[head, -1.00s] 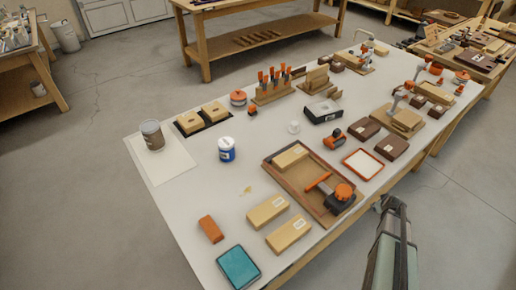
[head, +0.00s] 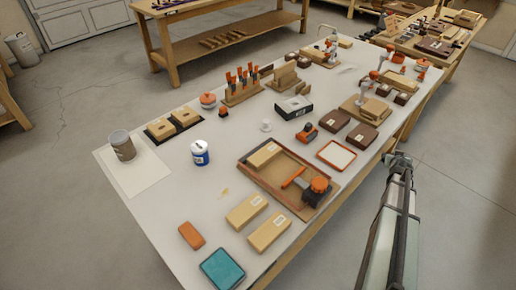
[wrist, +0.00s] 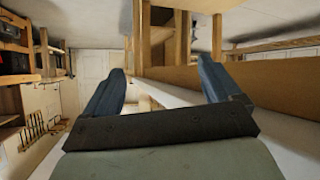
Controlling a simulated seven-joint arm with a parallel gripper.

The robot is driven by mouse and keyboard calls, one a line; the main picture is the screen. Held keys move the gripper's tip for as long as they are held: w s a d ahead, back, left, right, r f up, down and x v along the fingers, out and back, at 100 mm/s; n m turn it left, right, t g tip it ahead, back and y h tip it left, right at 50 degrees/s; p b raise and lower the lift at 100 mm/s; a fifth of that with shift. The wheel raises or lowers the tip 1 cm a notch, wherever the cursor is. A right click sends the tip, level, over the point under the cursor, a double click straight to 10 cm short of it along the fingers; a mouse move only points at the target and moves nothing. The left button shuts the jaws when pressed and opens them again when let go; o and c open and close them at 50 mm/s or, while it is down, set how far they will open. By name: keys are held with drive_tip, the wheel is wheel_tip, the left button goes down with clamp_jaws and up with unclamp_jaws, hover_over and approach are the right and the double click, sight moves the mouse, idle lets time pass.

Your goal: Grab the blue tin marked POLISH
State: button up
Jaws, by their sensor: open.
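A blue tin with a white lid (head: 200,152) stands upright on the white bench top, left of the middle in the head view. A pale label shows on its side, too small to read. My gripper (wrist: 160,88) is open and empty in the wrist view, its two dark blue fingers spread apart. In the head view my arm is at the lower right, beyond the bench's right edge and well apart from the tin. The tin cannot be made out in the wrist view.
A grey-brown can (head: 122,146) stands on a white sheet left of the tin. A wooden tray (head: 247,176) with a block and an orange-handled tool lies to its right. Wooden blocks (head: 246,212) and a teal box (head: 222,269) lie nearer. Bare bench surrounds the tin.

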drive_tip(key=w+a+r+m+t+h, duration=0.1)
drive_tip(key=a+r+m+t, duration=0.25)
drive_tip(key=r+m, duration=0.9)
drive_tip(key=w+a+r+m+t+h, duration=0.15)
drive_tip(key=a+r+m, duration=0.35)
drive_tip(key=r+m, duration=0.7)
drive_tip(key=w+a+f+n+t+y, duration=0.1)
drive_tip(key=w+a+y, duration=0.15)
drive_tip(key=a, duration=0.65)
drive_tip(key=w+a+f+y, duration=0.1)
drive_tip(key=a+y, duration=0.3)
drive_tip(key=a, duration=0.4)
drive_tip(key=n+g+y, duration=0.2)
drive_tip(key=g+y, duration=0.4)
drive_tip(key=y, duration=1)
hover_over(205, 152)
wheel_tip(205, 152, down, 2)
drive_tip(key=shift+d+f, duration=0.15)
drive_tip(key=shift+f, duration=3.25)
drive_tip(key=shift+x, duration=2.55)
